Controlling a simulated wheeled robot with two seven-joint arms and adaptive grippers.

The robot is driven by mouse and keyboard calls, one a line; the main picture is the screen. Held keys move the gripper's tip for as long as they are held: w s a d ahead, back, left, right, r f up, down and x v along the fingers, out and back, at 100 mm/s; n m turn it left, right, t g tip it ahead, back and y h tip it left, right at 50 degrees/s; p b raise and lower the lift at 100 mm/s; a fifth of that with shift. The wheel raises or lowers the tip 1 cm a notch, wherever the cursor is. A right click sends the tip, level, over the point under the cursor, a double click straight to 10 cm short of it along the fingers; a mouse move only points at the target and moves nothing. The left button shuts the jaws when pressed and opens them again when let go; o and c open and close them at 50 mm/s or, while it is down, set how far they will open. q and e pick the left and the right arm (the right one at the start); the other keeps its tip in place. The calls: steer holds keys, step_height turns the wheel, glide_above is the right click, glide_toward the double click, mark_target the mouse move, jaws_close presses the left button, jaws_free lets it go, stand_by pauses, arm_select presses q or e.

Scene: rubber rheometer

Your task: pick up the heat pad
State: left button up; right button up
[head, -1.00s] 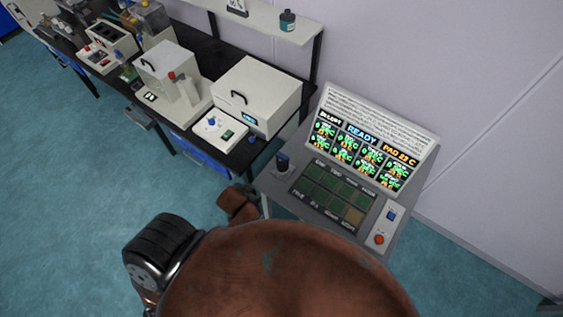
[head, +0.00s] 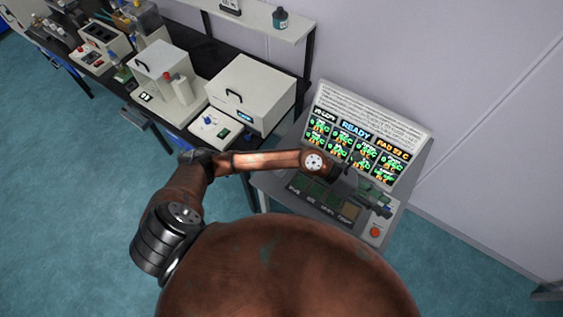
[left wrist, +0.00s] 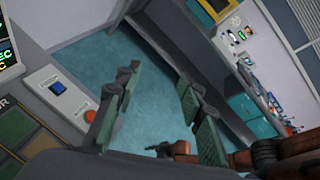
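I cannot make out for certain which item is the heat pad. The sloped grey console (head: 262,186) carries a grid of dark green tiles (head: 319,194), partly hidden by my left arm. Tiles also show at the left of the left wrist view (left wrist: 14,128), one of them olive. My left gripper (head: 378,200) is above the right part of the console, near the red button.
The console's lit screen (head: 360,143) stands behind the tiles and reads READY. A blue button (left wrist: 57,87) and red button (head: 376,232) sit on its right side. A black bench (head: 203,70) with white instruments and a shelf (head: 262,20) run along the wall.

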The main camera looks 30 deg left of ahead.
arm_select(q)
steer(key=w+a+f+m+g+y, duration=0.2)
steer(key=a+f+m+y, duration=0.45)
steer(key=a+f, duration=0.65)
steer(key=w+a+y, duration=0.2)
steer(key=a+y, duration=0.2)
steer(key=a, duration=0.4)
steer(key=w+a+t+y, duration=0.1)
steer(key=w+a+y, duration=0.2)
steer(key=a, duration=0.6)
steer(key=w+a+y, duration=0.3)
steer(key=a+y, duration=0.1)
steer(key=a, duration=0.5)
steer(key=shift+w+r+y, duration=0.1)
steer(key=shift+r+y, duration=0.25)
steer(key=shift+r, duration=0.05)
steer(key=shift+a+f+p, duration=0.5)
steer(key=shift+a+f, duration=0.3)
steer(key=shift+f, duration=0.05)
steer(key=p+x, duration=0.2)
steer(key=x, duration=0.3)
steer(key=shift+d+f, duration=0.1)
steer(key=shift+d, duration=0.05)
steer(key=shift+f+m, duration=0.25)
steer(key=shift+c, duration=0.4)
